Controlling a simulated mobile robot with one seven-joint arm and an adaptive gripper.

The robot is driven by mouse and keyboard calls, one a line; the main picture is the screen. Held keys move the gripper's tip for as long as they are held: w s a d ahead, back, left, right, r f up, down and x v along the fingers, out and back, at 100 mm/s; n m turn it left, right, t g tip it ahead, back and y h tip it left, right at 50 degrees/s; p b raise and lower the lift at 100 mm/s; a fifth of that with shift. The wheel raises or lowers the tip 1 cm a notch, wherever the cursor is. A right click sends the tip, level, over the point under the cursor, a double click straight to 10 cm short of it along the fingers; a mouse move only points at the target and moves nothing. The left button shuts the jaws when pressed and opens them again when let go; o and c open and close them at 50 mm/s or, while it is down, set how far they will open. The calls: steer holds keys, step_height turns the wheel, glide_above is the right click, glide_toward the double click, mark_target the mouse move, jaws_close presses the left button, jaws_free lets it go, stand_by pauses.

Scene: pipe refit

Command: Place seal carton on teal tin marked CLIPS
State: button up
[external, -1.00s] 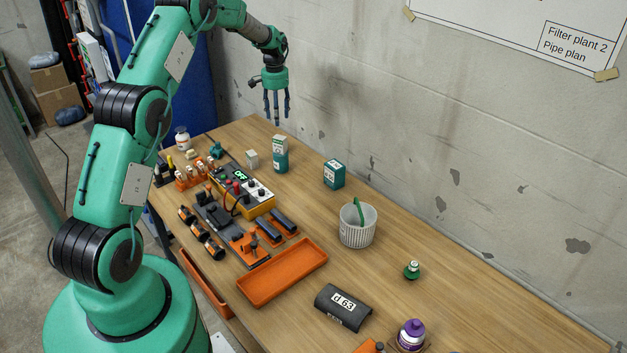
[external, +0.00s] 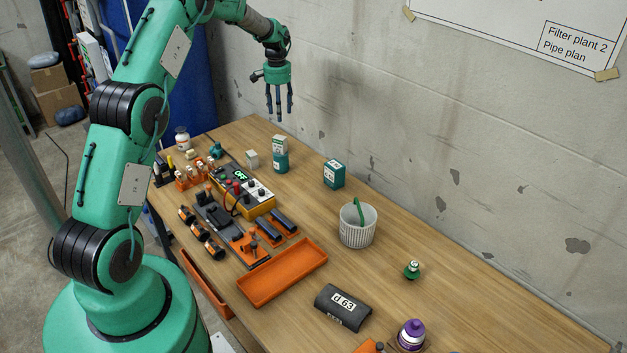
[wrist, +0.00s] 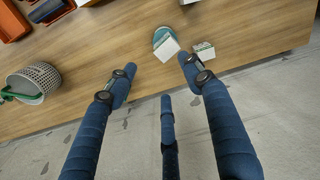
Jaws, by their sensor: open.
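A small white carton with a green top (external: 280,142) sits on a round teal tin (external: 281,163), upright in the external view. The tin's lettering is too small to read. The wrist view shows a white carton (wrist: 167,49) resting on a teal tin (wrist: 162,34) between and beyond my fingertips. My gripper (external: 279,116) is open and empty, above the far end of the bench and clear of the stack. Its blue fingers (wrist: 157,84) are spread, with nothing between them.
A teal box (external: 334,174) and a ribbed white basket (external: 357,228) stand nearer the camera. A pale box (external: 251,159) stands left of the tin. A yellow meter (external: 258,203) and an orange tray (external: 282,277) lie left. The wall borders the bench's right side.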

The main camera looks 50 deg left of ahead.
steer(key=s+d+r+m+t, duration=0.1)
steer(key=s+d+r, duration=0.7)
steer(key=d+r, duration=0.5)
steer(key=s+d+r+m+t, duration=0.1)
steer(key=s+d+r, duration=0.6)
steer(key=d+r, duration=0.7)
steer(key=s+d+r+m+t, duration=0.1)
steer(key=s+d+r, duration=0.1)
steer(key=s+d, duration=0.45)
steer(key=s+d+r+t, duration=0.15)
steer(key=s+d, duration=0.25)
steer(key=s, duration=0.6)
steer(key=s+d+f, duration=0.1)
steer(key=s+d, duration=0.2)
steer(key=s, duration=0.4)
steer(key=s+d+f+m, duration=0.1)
steer(key=s+d, duration=0.2)
steer(key=s, duration=0.4)
steer(key=shift+s+f+t, duration=0.2)
steer(key=shift+f+t, duration=0.2)
steer(key=shift+t, duration=0.05)
step_height(320, 180, down, 5)
steer(key=b, duration=0.4)
steer(key=shift+r+b, duration=0.2)
steer(key=shift+b, duration=0.1)
